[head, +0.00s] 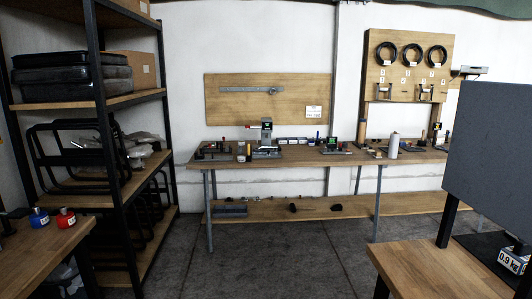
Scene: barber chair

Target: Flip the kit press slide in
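A small press-like device (266,136) with a grey upright and a dark base stands on the long wooden workbench (400,157) against the far wall. It is too small to tell which part is its slide or how that slide is set. A small dark device with a green part (333,144) stands further right on the same bench. I cannot tell which of these is the kit press. Neither of my grippers is in view.
A black-framed shelf (130,190) stands at left. A wooden table (50,240) at lower left bears a blue weight (39,219) and a red weight (65,219). A wooden table (420,272) with a dark panel (498,150) blocks the right. Grey floor (270,262) is clear between.

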